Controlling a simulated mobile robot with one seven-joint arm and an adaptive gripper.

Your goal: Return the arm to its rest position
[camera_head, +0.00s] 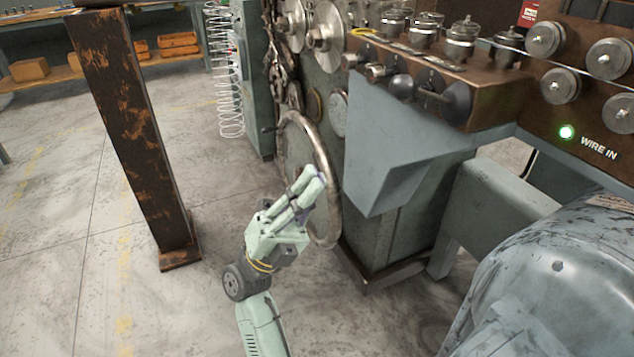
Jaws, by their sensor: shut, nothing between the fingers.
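My gripper (314,178) is shut and empty, in pale green, at the middle of the view. Its fingers point up and to the right. They overlap the right rim of a metal handwheel (333,222) on the spring coiler (385,245). I cannot tell whether the fingertips touch the rim. My arm (262,325) comes up from the bottom edge of the view. Part of the handwheel is hidden behind my gripper.
A rusty post (135,130) stands on the floor to the left. A large grey-blue rounded housing (560,275) fills the lower right. A sloped metal chute (390,150) juts out right of the handwheel. Open floor (100,290) lies at the lower left.

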